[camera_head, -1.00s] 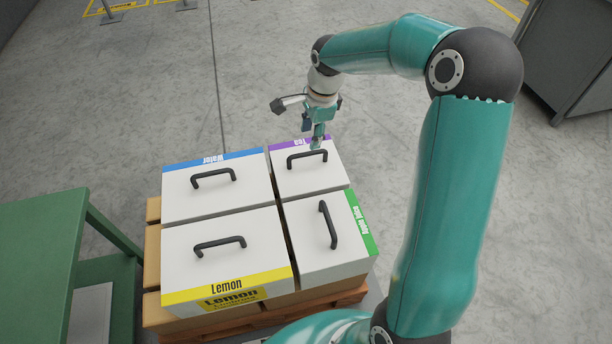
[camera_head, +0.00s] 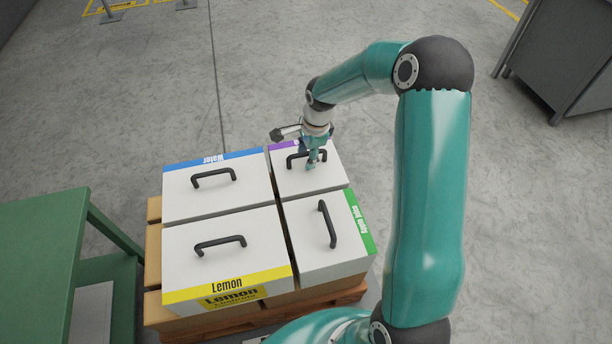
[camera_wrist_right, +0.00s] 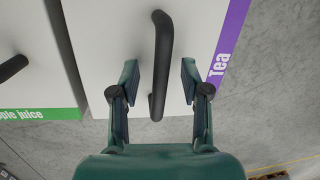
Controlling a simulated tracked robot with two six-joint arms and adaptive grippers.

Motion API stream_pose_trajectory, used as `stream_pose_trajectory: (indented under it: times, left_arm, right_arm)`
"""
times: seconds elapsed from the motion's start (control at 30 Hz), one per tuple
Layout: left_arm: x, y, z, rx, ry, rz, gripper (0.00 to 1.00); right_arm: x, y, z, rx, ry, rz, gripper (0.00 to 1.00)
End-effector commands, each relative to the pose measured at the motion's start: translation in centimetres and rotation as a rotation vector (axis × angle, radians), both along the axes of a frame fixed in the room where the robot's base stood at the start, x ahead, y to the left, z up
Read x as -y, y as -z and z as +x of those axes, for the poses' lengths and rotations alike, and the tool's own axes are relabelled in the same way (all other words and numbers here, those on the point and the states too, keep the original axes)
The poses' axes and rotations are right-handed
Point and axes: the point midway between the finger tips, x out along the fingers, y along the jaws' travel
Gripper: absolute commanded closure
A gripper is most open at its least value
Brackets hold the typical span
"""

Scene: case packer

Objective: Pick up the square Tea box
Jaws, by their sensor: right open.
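The square Tea box (camera_head: 318,183) is white with a purple strip and a black handle (camera_head: 293,158). It sits at the back right of the group of boxes. My right gripper (camera_head: 311,165) is at the Tea box's handle in the head view, partly covering the handle and the label. In the right wrist view, the open right gripper (camera_wrist_right: 158,82) has one finger on each side of the black handle (camera_wrist_right: 160,65), with gaps between fingers and handle. The Tea box (camera_wrist_right: 115,30) and its purple label strip (camera_wrist_right: 226,45) lie behind the fingers. My left gripper is not in view.
The Water box (camera_head: 215,205), Lemon box (camera_head: 200,262) and Apple juice box (camera_head: 305,250) stand close beside the Tea box, all with black handles. Cartons and a wooden pallet (camera_head: 345,298) lie below. A green table (camera_head: 45,230) is at left. A grey cabinet (camera_head: 570,60) stands back right.

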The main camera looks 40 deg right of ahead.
Motion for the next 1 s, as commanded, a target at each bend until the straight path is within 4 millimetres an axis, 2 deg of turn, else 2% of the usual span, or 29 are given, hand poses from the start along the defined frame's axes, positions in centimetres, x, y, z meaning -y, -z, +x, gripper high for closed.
stream_pose_trajectory:
  times: [0.03,0.3,1.0]
  left_arm:
    - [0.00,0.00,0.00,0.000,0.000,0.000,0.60]
    - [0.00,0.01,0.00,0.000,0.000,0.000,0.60]
    - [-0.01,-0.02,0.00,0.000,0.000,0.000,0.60]
  right_arm:
    - [0.00,-0.02,0.00,0.000,0.000,0.000,0.54]
    - [-0.01,-0.04,0.02,0.000,0.000,0.000,0.99]
    - [-0.07,-0.44,0.20,0.004,-0.003,-0.002,1.00]
